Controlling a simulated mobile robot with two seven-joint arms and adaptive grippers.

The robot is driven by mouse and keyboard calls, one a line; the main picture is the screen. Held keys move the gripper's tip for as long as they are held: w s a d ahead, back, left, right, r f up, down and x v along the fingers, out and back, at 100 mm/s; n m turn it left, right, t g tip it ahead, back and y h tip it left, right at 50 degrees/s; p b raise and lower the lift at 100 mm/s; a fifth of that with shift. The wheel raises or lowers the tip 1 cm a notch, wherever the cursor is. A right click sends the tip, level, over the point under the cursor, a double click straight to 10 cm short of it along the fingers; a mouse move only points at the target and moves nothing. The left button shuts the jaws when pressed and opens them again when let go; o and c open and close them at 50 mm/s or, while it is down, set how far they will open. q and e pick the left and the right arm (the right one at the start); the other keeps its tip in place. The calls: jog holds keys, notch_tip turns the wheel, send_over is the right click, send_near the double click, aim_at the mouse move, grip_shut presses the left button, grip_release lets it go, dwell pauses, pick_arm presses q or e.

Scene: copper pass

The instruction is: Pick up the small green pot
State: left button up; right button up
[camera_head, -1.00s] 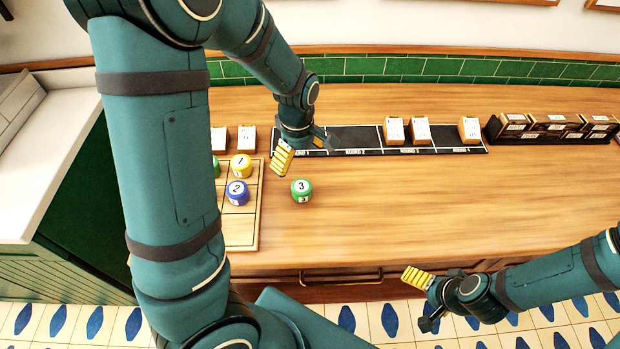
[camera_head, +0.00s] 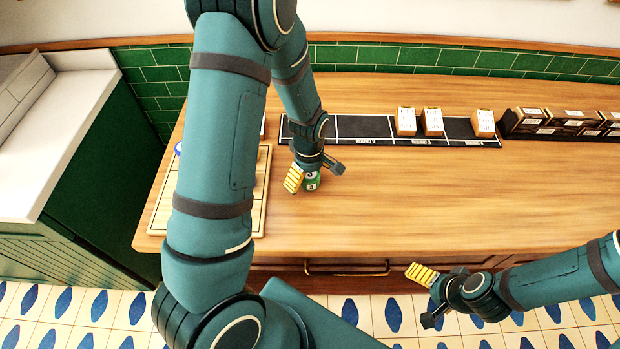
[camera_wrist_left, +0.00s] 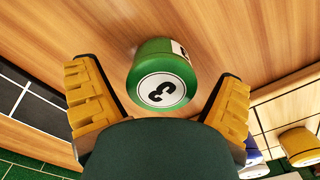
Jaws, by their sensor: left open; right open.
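The small green pot (camera_head: 312,182), marked with a 3, stands on the wooden counter and is partly hidden by my left gripper (camera_head: 314,176) in the head view. In the left wrist view the green pot (camera_wrist_left: 161,78) lies ahead of and between the two yellow fingers of the left gripper (camera_wrist_left: 160,105). The gripper is open, with space between each finger and the pot. My right gripper (camera_head: 428,296) is open and empty in front of the counter's front edge at the lower right.
A light wooden tray (camera_head: 165,205) is left of the pot, mostly behind my left arm; a blue pot (camera_head: 178,149) peeks out there. A black strip (camera_head: 362,127) carries several cards (camera_head: 406,121). Dark boxes (camera_head: 555,120) stand at the right. The counter's middle is clear.

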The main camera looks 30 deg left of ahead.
pick_arm(q)
jog(key=shift+f, duration=0.25)
jog(key=c, duration=1.4)
jog(key=shift+o, duration=0.2)
